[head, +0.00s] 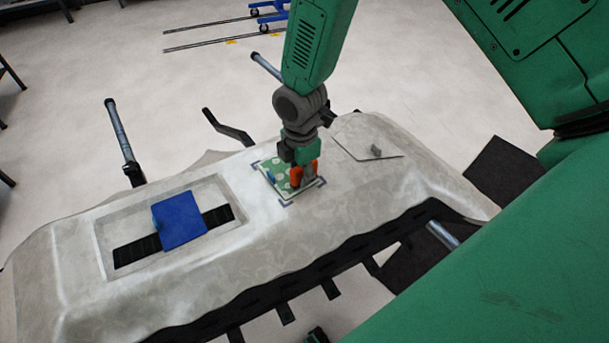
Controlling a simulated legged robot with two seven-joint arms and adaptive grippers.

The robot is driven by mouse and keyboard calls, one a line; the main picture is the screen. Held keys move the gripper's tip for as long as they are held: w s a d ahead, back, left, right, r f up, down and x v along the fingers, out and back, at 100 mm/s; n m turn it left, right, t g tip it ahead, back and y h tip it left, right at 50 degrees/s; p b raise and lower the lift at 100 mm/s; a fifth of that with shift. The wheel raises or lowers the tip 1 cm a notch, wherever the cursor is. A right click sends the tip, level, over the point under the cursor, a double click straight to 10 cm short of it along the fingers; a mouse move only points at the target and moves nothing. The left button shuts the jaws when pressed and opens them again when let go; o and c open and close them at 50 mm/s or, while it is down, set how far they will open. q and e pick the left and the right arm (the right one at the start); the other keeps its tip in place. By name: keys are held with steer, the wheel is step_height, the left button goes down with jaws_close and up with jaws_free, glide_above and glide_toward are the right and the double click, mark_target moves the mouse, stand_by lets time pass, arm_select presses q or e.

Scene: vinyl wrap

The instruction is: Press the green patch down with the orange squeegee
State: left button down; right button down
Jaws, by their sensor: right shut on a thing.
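The green patch (281,168), with a pale dotted pattern, lies on the grey marbled panel (370,205), inside dark corner marks. My right gripper (303,172) points down over the patch's right part and is shut on the orange squeegee (296,177). The squeegee's lower end is at or just above the patch; I cannot tell whether it touches. The gripper and squeegee hide part of the patch. A small blue piece (270,176) shows at the patch's left edge. My left gripper is not in view.
A thin flat plate with a small grey knob (376,151) lies to the right of the patch. Stand bars (118,130) stick up behind the panel.

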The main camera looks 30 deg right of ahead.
steer(key=shift+w+a, duration=0.15)
steer(key=shift+w, duration=0.2)
steer(key=shift+w, duration=0.1)
steer(key=shift+w+d, duration=0.2)
steer(key=shift+w, duration=0.8)
steer(key=shift+a, duration=0.1)
steer(key=shift+w, duration=1.1)
steer(key=shift+w, duration=1.1)
